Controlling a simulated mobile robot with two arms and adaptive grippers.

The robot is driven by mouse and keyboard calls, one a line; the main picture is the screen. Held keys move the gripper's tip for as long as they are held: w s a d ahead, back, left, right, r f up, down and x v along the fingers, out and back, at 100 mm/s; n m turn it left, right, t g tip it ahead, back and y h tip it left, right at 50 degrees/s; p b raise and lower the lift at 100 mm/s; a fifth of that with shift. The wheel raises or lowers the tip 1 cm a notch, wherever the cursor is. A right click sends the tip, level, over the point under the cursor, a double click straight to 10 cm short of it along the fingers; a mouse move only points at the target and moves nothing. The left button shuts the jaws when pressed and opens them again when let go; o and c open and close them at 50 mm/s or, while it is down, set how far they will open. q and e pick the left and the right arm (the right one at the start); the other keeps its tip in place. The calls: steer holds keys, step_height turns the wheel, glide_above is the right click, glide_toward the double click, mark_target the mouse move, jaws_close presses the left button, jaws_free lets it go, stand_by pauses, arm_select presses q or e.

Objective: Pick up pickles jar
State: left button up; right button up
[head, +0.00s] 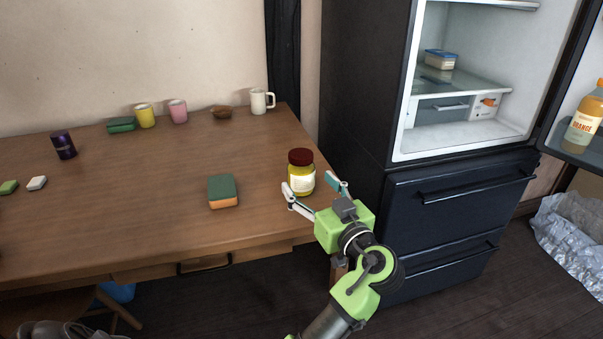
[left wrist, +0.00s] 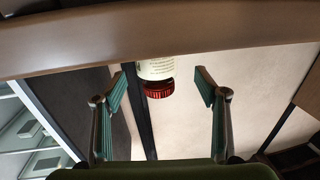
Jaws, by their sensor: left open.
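The pickles jar (head: 301,178) is a yellow-green jar with a dark red lid and a white label. It stands upright on the wooden table (head: 150,215) near its right edge. My left gripper (head: 309,184) is open and empty, its fingers pointing toward the jar from the table's front right corner. In the left wrist view the jar (left wrist: 156,72) appears upside down between the two open fingers (left wrist: 160,80), beyond the table edge (left wrist: 150,38), which hides part of it. I cannot tell whether the fingertips reach around it. My right gripper is not in view.
A green-and-orange sponge (head: 223,191) lies left of the jar. A white mug (head: 261,101), a brown bowl (head: 222,112), a pink cup (head: 178,111) and a yellow cup (head: 145,116) stand at the back. An open dark fridge (head: 365,90) stands right of the table.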

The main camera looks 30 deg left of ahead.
mark_target(301, 170)
arm_select(q)
steer(key=shift+w+a, duration=0.3)
steer(key=shift+a, duration=0.2)
steer(key=x, duration=0.5)
steer(key=shift+w+d, duration=0.1)
steer(key=shift+w, duration=0.15)
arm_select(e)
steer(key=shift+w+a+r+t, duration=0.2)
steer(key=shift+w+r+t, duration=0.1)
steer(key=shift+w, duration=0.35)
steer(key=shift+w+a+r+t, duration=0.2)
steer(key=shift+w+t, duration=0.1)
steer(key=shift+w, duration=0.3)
arm_select(q)
steer(key=shift+c, duration=0.4)
steer(key=c, duration=1.3)
steer(key=shift+r, duration=0.1)
steer(key=c, duration=0.3)
steer(key=shift+c, duration=0.2)
steer(key=shift+r, duration=0.15)
